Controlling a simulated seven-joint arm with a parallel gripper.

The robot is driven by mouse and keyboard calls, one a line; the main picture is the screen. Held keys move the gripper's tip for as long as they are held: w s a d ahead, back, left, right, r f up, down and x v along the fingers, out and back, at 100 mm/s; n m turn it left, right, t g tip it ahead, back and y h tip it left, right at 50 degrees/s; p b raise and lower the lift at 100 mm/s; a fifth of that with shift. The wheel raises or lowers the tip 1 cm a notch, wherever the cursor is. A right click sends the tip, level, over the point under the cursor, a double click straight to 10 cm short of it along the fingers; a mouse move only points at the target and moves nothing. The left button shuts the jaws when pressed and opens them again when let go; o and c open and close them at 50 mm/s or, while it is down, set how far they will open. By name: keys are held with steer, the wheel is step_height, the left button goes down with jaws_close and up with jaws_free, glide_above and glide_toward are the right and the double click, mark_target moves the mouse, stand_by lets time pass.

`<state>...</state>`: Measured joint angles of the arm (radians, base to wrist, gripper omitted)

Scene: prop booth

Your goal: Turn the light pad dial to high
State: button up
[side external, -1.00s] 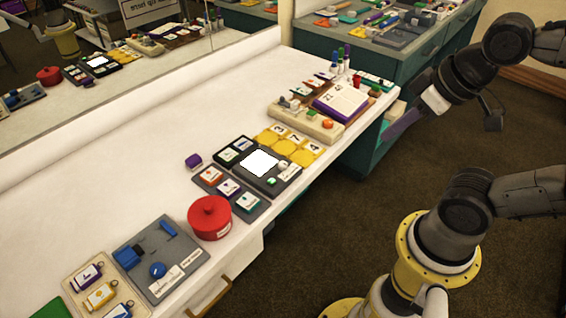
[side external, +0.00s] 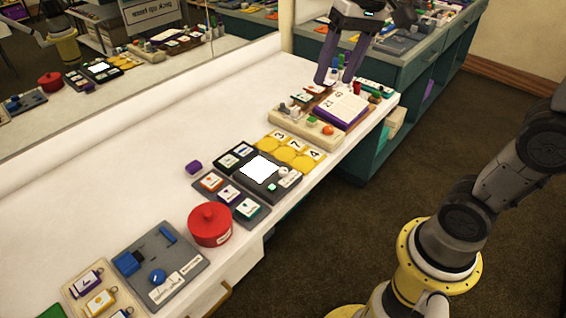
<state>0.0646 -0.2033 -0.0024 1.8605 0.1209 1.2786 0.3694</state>
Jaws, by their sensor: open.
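The light pad (side external: 246,181) is a dark grey box with a bright white lit square, in the middle of the white table. On its right side are a small pale round knob (side external: 283,171), which looks like the dial, and a small green piece (side external: 271,187). The dial's setting and any markings are too small to read. My gripper (side external: 335,78) is open and empty, pointing down above the table's far end.
Yellow number tiles (side external: 290,153) and a beige board (side external: 300,128) lie between the light pad and the book. Grey trays with coloured cards (side external: 229,193) and a red lidded pot (side external: 210,224) stand nearer. Bare white table (side external: 120,170) lies to the left.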

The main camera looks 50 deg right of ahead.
steer(key=w+d+f+m+g, duration=0.2)
steer(key=w+f, duration=0.1)
steer(key=w, duration=0.6)
steer(key=m+g+y, duration=0.1)
steer(key=g+y, duration=0.1)
steer(key=g, duration=0.1)
glide_above(283, 169)
steer(key=w+d, duration=0.3)
steer(key=w, duration=0.1)
step_height(283, 169, down, 12)
steer(key=shift+m+g, duration=0.4)
steer(key=d+x, duration=0.1)
steer(key=x, duration=0.5)
steer(key=w+f+x, duration=0.1)
steer(key=x, duration=0.5)
steer(key=d+x, duration=0.1)
steer(key=x, duration=0.6)
steer(key=shift+w+d+f, duration=0.15)
steer(key=shift+w+d, duration=0.2)
steer(key=shift+d, duration=0.05)
steer(key=shift+c, duration=0.4)
jaws_close()
